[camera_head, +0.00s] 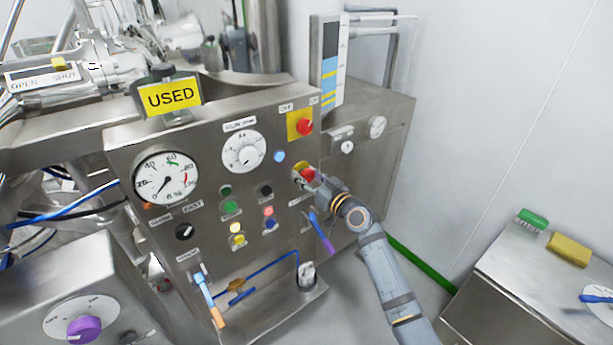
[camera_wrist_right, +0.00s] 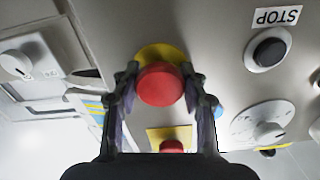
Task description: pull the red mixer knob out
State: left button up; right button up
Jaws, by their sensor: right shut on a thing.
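The red mixer knob (camera_head: 307,174) sits on a yellow round plate on the steel control panel (camera_head: 215,185), right of its middle. My right gripper (camera_head: 303,178) reaches it from the lower right. In the right wrist view the red knob (camera_wrist_right: 160,84) lies between the two fingers of my right gripper (camera_wrist_right: 161,88), which is shut on it. The yellow plate (camera_wrist_right: 160,52) shows behind the knob. A second red button (camera_head: 305,126) on a yellow square is higher on the panel, and it also shows in the wrist view (camera_wrist_right: 172,146). My left gripper is not in view.
A pressure gauge (camera_head: 166,179), a white dial (camera_head: 243,150) and several small buttons share the panel. A blue-and-purple tool (camera_head: 321,232) is close to my right gripper. A steel table (camera_head: 530,285) with a green brush (camera_head: 532,218) and yellow sponge (camera_head: 569,249) stands at right.

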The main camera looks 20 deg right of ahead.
grip_shut()
jog(key=shift+s+f+b, duration=0.15)
jog(key=shift+s+b, duration=0.1)
jog(key=shift+b, duration=0.1)
jog(key=shift+s+d, duration=0.15)
jog(key=shift+s, duration=0.1)
jog(key=o, duration=0.7)
grip_release()
jog(key=o, duration=0.5)
jog(key=shift+s, duration=0.15)
jog(key=shift+d, duration=0.1)
